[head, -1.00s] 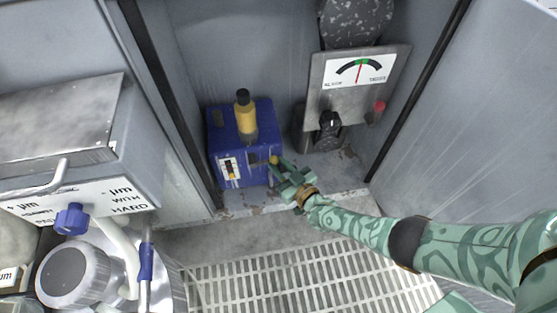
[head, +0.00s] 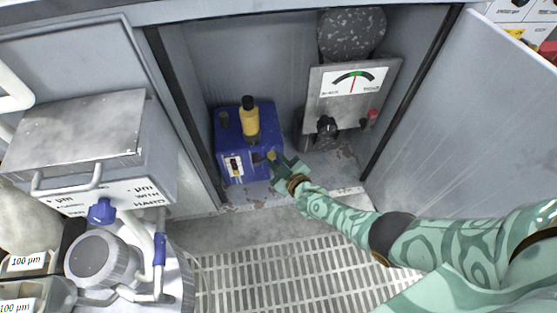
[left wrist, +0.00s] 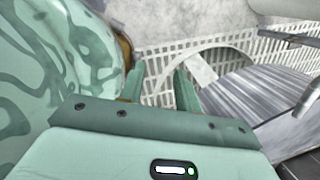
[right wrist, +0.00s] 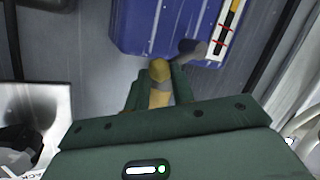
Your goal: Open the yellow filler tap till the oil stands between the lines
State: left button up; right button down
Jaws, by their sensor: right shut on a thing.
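A blue oil box (head: 230,142) stands in the open cabinet, with a yellow bottle (head: 250,121) with a black top upright on it. Its front has a white sight gauge (head: 234,167) with red lines; it also shows in the right wrist view (right wrist: 228,28). A dark and a yellow part show in the gauge, but the exact oil level is too small to tell. My right gripper (head: 275,163) is shut on the yellow tap (right wrist: 159,72) at the box's front; its fingers hide part of the tap. My left gripper (left wrist: 160,88) is open and empty, above the floor grating.
A grey lever (right wrist: 190,48) sits beside the tap. Right of the box is a metal panel with a dial (head: 353,83), a black knob (head: 326,128) and a red button (head: 373,113). The cabinet door (head: 465,120) stands open at right. A polishing machine (head: 85,140) is at left.

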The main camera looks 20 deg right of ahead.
jog(key=shift+w+a+r, duration=0.1)
jog(key=shift+w+r, duration=0.15)
jog(key=shift+r, duration=0.05)
jog(key=c, duration=1.3)
grip_release()
jog(key=shift+o, duration=0.7)
jog(key=shift+a+f, duration=0.1)
jog(key=shift+f, duration=0.05)
jog(key=shift+s, duration=0.1)
jog(key=p, duration=0.5)
send_near(273, 156)
pick_arm(q)
jog(key=s+f+n+g+h+p, duration=0.1)
jog(key=s+f+n+p, duration=0.2)
jog(key=s, duration=1.4)
jog(key=shift+s+d+g+h, duration=0.15)
jog(key=shift+d+g+h, duration=0.15)
jog(key=shift+d+h, duration=0.15)
pick_arm(e)
jog(key=v, duration=0.7)
jog(key=shift+s+f, duration=0.2)
jog(key=shift+s, duration=0.15)
